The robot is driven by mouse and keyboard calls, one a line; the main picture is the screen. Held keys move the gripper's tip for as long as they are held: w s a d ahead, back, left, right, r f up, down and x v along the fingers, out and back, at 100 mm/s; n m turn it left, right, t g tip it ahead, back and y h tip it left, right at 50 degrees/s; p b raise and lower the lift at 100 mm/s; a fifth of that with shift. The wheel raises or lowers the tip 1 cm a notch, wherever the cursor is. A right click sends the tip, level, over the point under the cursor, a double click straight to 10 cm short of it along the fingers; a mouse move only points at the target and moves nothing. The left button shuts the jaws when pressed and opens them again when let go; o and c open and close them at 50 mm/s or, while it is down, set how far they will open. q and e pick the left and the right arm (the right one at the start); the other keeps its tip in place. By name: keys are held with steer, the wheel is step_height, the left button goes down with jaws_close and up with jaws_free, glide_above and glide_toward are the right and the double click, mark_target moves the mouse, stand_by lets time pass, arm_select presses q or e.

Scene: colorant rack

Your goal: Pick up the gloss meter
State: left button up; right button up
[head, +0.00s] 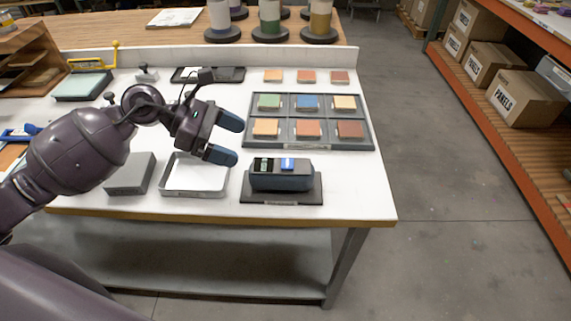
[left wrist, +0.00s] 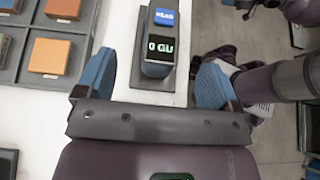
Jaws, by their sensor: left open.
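The gloss meter (head: 281,178) is a dark blue-grey box with a green-lit display and a blue button on top. It sits on a black base plate (head: 260,198) near the table's front edge. My left gripper (head: 227,139) is open and empty, up and to the left of the meter in the head view. In the left wrist view the gloss meter (left wrist: 158,66) shows between and beyond the two blue fingers of my left gripper (left wrist: 155,79), apart from them.
A shallow white tray (head: 194,191) and a grey block (head: 130,174) stand left of the meter. A dark rack (head: 308,119) of coloured square samples lies behind it. Loose samples, a black tray (head: 208,75) and jars line the back. Floor is open right of the table.

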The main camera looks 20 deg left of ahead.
mark_target(281, 163)
arm_select(q)
steer(key=x, duration=0.3)
steer(key=shift+s+d+f, duration=0.1)
steer(key=shift+d, duration=0.25)
steer(key=shift+d+f, duration=0.15)
steer(key=shift+d, duration=0.1)
steer(key=shift+f+p+x, duration=0.2)
steer(key=shift+p+x, duration=0.2)
steer(key=shift+x, duration=2.35)
steer(key=shift+s+a, duration=0.1)
arm_select(e)
steer(key=shift+s+d+r, duration=0.1)
steer(key=shift+r, duration=0.45)
arm_select(q)
steer(key=c, duration=0.8)
steer(key=shift+c, duration=2.3)
arm_select(e)
steer(key=shift+s+d+f, duration=0.1)
steer(key=shift+s+f, duration=0.3)
steer(key=shift+s, duration=0.1)
